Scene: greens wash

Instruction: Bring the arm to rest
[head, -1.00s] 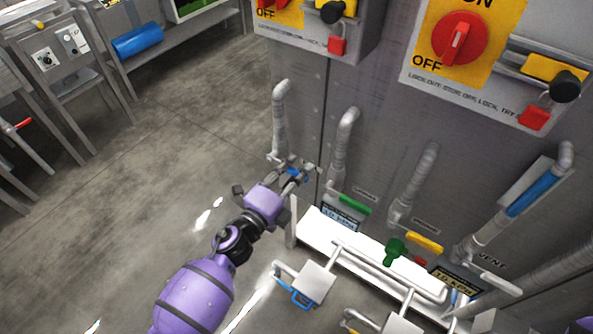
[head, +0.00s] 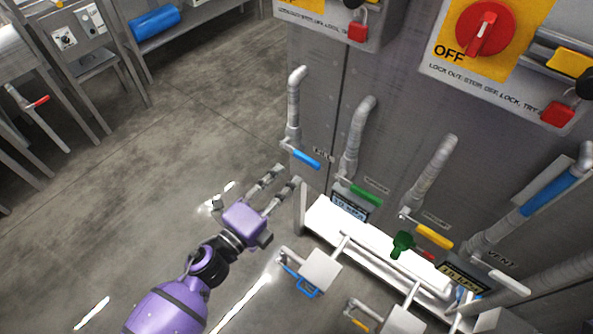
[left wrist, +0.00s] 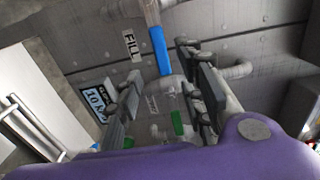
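My left gripper (head: 281,188) is purple with grey fingers. Its fingers are apart with nothing between them, and it hangs in front of the panel, below and left of the blue valve handle (head: 306,159). In the left wrist view the two fingers (left wrist: 165,100) stand apart. The blue handle also shows there (left wrist: 160,52), beyond the fingers, beside a FILL label (left wrist: 131,45); I see a gap between it and the gripper in the head view. My right gripper is not in view.
The grey panel carries pipes with a green handle (head: 366,195) and a yellow handle (head: 434,236). A white ledge (head: 330,214) with gauges juts out below. Red rotary switches (head: 485,30) sit above. Steel benches (head: 95,60) stand at the back left. The floor (head: 190,150) between is clear.

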